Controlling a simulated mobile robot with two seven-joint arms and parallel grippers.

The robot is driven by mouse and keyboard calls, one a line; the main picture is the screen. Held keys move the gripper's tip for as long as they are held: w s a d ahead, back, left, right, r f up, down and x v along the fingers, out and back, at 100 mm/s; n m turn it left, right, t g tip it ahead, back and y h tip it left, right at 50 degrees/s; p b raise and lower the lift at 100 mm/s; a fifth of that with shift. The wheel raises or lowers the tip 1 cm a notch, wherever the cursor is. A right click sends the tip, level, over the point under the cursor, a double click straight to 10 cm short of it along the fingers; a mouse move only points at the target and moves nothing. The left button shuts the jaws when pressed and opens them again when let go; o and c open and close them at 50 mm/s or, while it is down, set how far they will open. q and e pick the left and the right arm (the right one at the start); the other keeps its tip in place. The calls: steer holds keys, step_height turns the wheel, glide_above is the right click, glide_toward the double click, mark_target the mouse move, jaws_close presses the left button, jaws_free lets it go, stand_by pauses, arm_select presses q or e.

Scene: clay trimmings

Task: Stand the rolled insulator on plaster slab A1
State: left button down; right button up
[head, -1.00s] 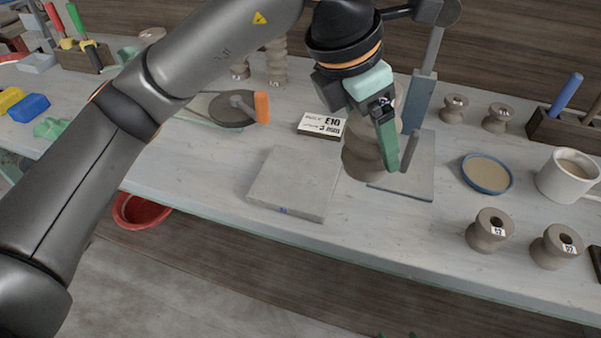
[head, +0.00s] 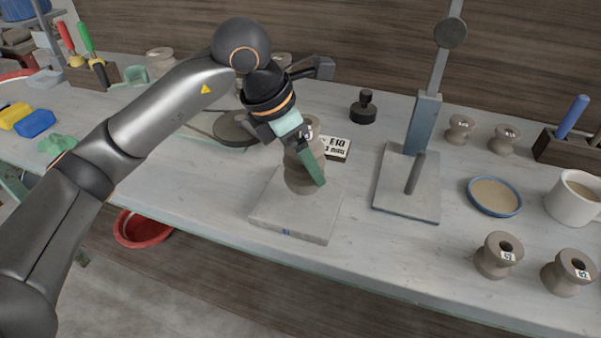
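The grey-brown ribbed clay insulator (head: 303,182) is upright over the middle of the pale grey plaster slab (head: 270,214). The slab lies near the front edge of the bench, with a small blue mark on its front side too small to read. My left gripper (head: 306,158) comes from above and behind, shut around the insulator's upper part. My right gripper is not in view.
A metal stand (head: 408,200) with a post and upright column is right of the slab. A card (head: 336,148) lies behind the slab. Small clay spools (head: 497,256), a blue-rimmed dish (head: 495,197) and a mug (head: 574,198) are at right. A red bowl (head: 140,232) is below the bench edge.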

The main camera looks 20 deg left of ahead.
mark_target(299, 171)
arm_select(q)
steer(key=shift+w+a+f, duration=0.1)
steer(key=shift+f, duration=0.1)
steer(key=shift+w+a+f, duration=0.1)
steer(key=shift+a+f, duration=0.05)
steer(key=shift+f, duration=0.75)
steer(key=shift+a+f, duration=0.1)
steer(key=shift+f, duration=0.8)
steer(key=shift+f+b, duration=0.2)
steer(key=shift+b, duration=0.25)
jaws_free()
steer(key=shift+r, duration=0.15)
steer(key=shift+a+r+p, duration=0.1)
steer(key=shift+r+p, duration=0.2)
steer(key=shift+r, duration=0.05)
steer(key=p+v, duration=0.1)
steer(key=v, duration=1)
